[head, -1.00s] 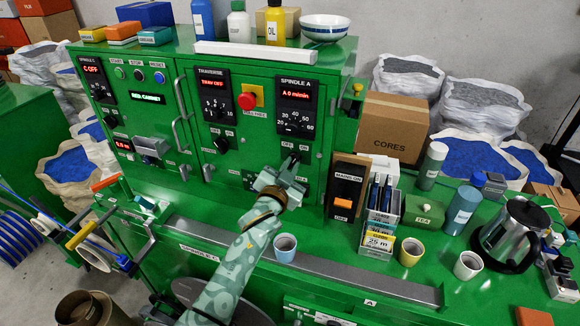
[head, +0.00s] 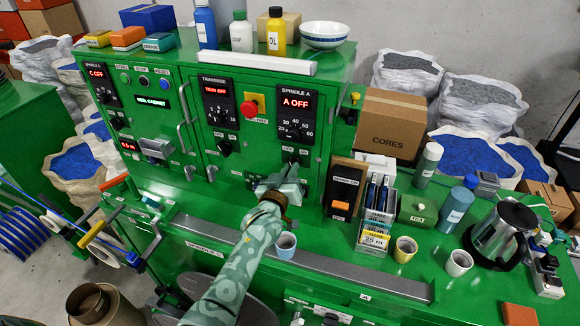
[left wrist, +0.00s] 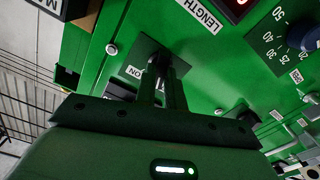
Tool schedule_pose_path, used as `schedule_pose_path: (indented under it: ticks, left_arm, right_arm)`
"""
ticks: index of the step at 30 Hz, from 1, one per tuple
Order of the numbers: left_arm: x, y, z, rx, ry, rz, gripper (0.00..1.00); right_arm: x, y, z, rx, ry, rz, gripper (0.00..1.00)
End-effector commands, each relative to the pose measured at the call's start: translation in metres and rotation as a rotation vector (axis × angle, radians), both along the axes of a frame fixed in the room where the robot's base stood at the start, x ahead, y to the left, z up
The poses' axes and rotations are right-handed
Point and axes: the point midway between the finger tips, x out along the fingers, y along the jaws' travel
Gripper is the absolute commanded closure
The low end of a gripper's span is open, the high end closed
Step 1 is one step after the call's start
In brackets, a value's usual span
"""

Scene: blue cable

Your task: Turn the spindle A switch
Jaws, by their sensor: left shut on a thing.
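The spindle A panel (head: 293,100) is on the front of the green cabinet, and its red display reads "A OFF". A black dial with a number scale sits under the display. The spindle A switch (head: 290,160) is a small black knob below that panel, mostly hidden by my gripper. My left gripper (head: 289,167) reaches up to it from below and is shut on it. In the left wrist view, the two dark fingers of my left gripper (left wrist: 166,88) close around the switch knob (left wrist: 159,64) on its dark plate, beside an "ON" label. My right gripper is out of view.
A red stop button (head: 250,107) and the traverse panel (head: 217,100), reading "TRAV OFF", are to the left. A black box with an orange switch (head: 340,205) stands close to the right.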

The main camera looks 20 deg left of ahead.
Motion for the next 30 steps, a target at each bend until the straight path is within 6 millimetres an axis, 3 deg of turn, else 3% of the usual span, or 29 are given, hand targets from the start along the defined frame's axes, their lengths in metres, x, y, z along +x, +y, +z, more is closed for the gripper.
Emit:
schedule_pose_path:
  ticks: [10, 26, 27, 29, 30]
  left_arm:
    - [-0.0002, 0.0004, -0.0009, -0.141, 0.008, 0.000, 1.00]
    - [-0.0003, 0.0002, -0.0018, -0.168, 0.008, -0.001, 1.00]
    - [-0.0003, 0.0002, -0.0018, -0.168, 0.008, -0.001, 0.86]
    - [-0.0003, 0.0002, -0.0017, -0.168, 0.008, -0.001, 0.70]
    - [-0.0003, 0.0002, -0.0016, -0.168, 0.008, -0.001, 0.67]
  right_arm:
    - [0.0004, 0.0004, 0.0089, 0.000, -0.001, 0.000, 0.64]
    - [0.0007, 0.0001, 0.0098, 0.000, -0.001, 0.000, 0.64]
    - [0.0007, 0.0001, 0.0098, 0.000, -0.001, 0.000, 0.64]
    - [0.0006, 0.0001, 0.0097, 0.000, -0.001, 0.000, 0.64]
    - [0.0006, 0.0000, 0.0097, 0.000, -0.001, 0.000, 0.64]
